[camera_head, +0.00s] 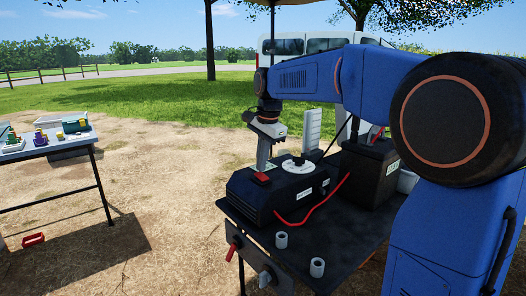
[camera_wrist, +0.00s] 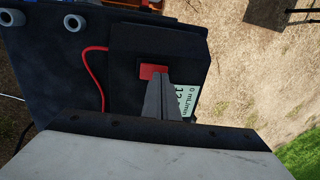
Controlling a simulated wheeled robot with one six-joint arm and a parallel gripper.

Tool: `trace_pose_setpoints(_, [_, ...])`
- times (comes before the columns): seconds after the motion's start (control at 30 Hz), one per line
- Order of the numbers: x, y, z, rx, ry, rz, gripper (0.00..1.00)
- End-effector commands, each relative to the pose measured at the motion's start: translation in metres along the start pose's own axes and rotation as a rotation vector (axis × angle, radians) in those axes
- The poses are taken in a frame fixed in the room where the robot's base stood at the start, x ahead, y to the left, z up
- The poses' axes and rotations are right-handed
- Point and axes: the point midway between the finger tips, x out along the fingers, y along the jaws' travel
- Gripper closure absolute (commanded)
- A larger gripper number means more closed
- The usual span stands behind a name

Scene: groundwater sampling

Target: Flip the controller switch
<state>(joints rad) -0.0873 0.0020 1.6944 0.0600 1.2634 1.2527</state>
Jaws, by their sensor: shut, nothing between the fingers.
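The black controller box (camera_head: 270,199) sits on the dark table, and its top also shows in the wrist view (camera_wrist: 140,44). The red switch (camera_head: 260,178) is on its top near the left end; in the wrist view the red switch (camera_wrist: 153,71) is a small rectangle. My gripper (camera_head: 262,168) points down over the switch, shut and empty. In the wrist view its fingertips (camera_wrist: 161,76) overlap the switch's lower edge; I cannot tell whether they touch it. A pale display (camera_wrist: 187,99) reading "0 mL/min" is partly hidden by the fingers.
A red cable (camera_head: 318,213) runs to a dark battery-like box (camera_head: 369,177). Two small grey cups (camera_head: 317,267) stand at the table's front. Another table (camera_head: 45,148) with equipment stands left, across open dirt.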

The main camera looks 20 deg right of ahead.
Motion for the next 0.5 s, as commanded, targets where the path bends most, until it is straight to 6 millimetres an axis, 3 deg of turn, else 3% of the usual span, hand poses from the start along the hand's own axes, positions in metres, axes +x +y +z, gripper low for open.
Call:
trace_pose_setpoints(0.2, [0.0118, 0.0000, 0.0001, 0.000, 0.000, 0.000, 1.00])
trace_pose_setpoints(0.5, [0.0125, -0.0001, 0.0001, 0.000, 0.000, -0.001, 1.00])
